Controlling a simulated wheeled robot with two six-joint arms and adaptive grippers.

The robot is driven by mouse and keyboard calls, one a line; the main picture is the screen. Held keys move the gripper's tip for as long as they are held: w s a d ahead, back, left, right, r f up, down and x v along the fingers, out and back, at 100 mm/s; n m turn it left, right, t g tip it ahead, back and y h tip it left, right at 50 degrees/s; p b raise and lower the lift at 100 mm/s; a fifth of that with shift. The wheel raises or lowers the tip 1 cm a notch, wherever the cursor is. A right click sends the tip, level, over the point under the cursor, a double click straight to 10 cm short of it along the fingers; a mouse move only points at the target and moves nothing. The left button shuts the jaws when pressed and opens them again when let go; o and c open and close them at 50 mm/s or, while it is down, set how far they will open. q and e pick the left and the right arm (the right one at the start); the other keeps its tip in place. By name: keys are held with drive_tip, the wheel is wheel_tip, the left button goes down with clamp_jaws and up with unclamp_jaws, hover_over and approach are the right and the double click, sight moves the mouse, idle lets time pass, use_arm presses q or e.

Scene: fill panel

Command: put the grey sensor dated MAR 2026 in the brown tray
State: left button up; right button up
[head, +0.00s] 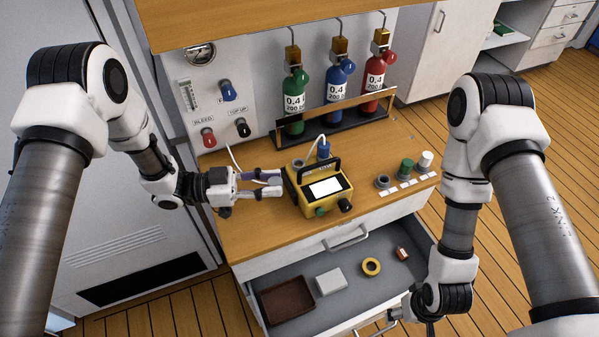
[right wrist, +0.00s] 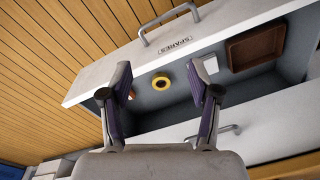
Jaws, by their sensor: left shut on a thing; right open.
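My left gripper (head: 272,184) is shut on a small grey piece at the left side of the yellow analyser (head: 312,205). It looks like a grey sensor, mostly hidden by the fingers; no date is readable. Whether it touches the analyser I cannot tell. The brown tray (head: 287,298) lies at the left end of the open drawer and looks empty; it also shows in the right wrist view (right wrist: 256,47). My right gripper (right wrist: 160,92) is open and empty near the drawer front. Another dark grey cylinder (head: 383,181) stands on the worktop in a row with labels.
The open drawer (head: 345,318), marked SPARES, also holds a white box (head: 330,281), a yellow tape ring (head: 371,267) and a small brown-red item (head: 402,254). Green (head: 406,168) and white (head: 427,160) cylinders stand right. Three gas bottles stand behind. The worktop's front left is clear.

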drive_tip(key=w+a+r+n+t+y, duration=0.1)
drive_tip(key=w+a+r+t+y, duration=0.15)
drive_tip(key=w, duration=0.35)
drive_tip(key=w+a+r+n+t+y, duration=0.1)
drive_tip(key=w+y, duration=0.3)
drive_tip(key=w, duration=0.2)
drive_tip(key=w+a+r+n+t+y, duration=0.1)
drive_tip(key=w+a+r+t+y, duration=0.15)
drive_tip(key=w, duration=0.35)
use_arm(q)
drive_tip(key=shift+d, duration=0.15)
use_arm(e)
drive_tip(key=w+a+r+n+g+y, duration=0.2)
drive_tip(key=w+r+n+g+y, duration=0.1)
drive_tip(key=r+n, duration=0.25)
drive_tip(key=w+a+r+n+g+y, duration=0.2)
drive_tip(key=r+n, duration=0.3)
drive_tip(key=r, duration=0.1)
drive_tip(key=w+a+r+n+g+h, duration=0.1)
drive_tip(key=w+a+r+n+g, duration=0.15)
drive_tip(key=a+r+n, duration=0.35)
use_arm(q)
drive_tip(key=shift+s, duration=0.1)
drive_tip(key=shift+a, duration=0.25)
drive_tip(key=shift+d, duration=0.15)
use_arm(e)
drive_tip(key=s+x, duration=0.1)
drive_tip(key=x, duration=1)
drive_tip(key=shift+s+g, duration=0.3)
drive_tip(key=shift+g, duration=0.05)
